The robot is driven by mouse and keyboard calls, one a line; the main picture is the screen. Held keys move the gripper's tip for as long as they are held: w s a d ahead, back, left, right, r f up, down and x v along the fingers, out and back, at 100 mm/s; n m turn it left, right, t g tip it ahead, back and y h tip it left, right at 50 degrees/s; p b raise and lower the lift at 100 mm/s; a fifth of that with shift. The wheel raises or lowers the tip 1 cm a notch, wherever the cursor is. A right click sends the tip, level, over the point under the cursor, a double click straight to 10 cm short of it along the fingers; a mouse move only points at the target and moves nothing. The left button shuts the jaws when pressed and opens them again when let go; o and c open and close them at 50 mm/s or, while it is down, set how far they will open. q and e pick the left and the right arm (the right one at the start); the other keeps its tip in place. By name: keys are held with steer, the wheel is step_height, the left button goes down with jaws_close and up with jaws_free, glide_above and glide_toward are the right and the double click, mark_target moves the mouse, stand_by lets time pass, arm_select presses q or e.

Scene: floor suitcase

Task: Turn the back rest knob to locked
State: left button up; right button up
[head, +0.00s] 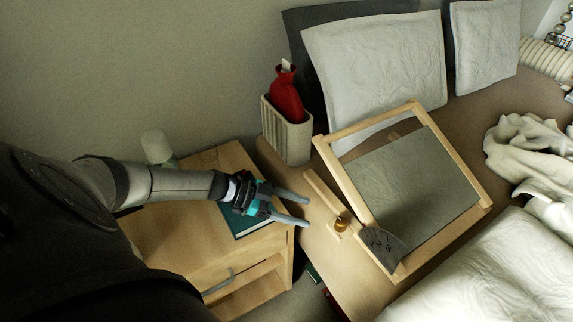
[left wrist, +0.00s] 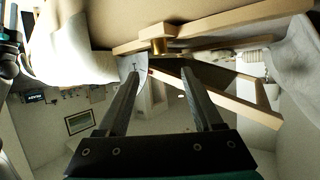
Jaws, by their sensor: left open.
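The back rest (head: 325,160) is a pale wooden frame with a grey panel, propped at a tilt on the bed. A small brass knob (head: 341,224) sits at its near left side, beside a dark grey quadrant plate (head: 382,246) with small marks I cannot read. The knob also shows in the left wrist view (left wrist: 158,46), beyond and between the fingertips. My left gripper (head: 307,211) is open and empty, a short gap left of the knob, with its fingers pointing at it. In the wrist view its two fingers (left wrist: 160,73) are spread apart. My right gripper is out of view.
A wooden bedside cabinet (head: 180,255) with a green book (head: 240,222) stands below my left arm. A pale holder (head: 288,137) with a red bottle (head: 286,95) stands behind the gripper. Pillows (head: 375,65) lie behind the back rest, and bedding (head: 500,270) lies at the right.

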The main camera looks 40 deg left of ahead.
arm_select(q)
steer(key=shift+v, duration=1.5)
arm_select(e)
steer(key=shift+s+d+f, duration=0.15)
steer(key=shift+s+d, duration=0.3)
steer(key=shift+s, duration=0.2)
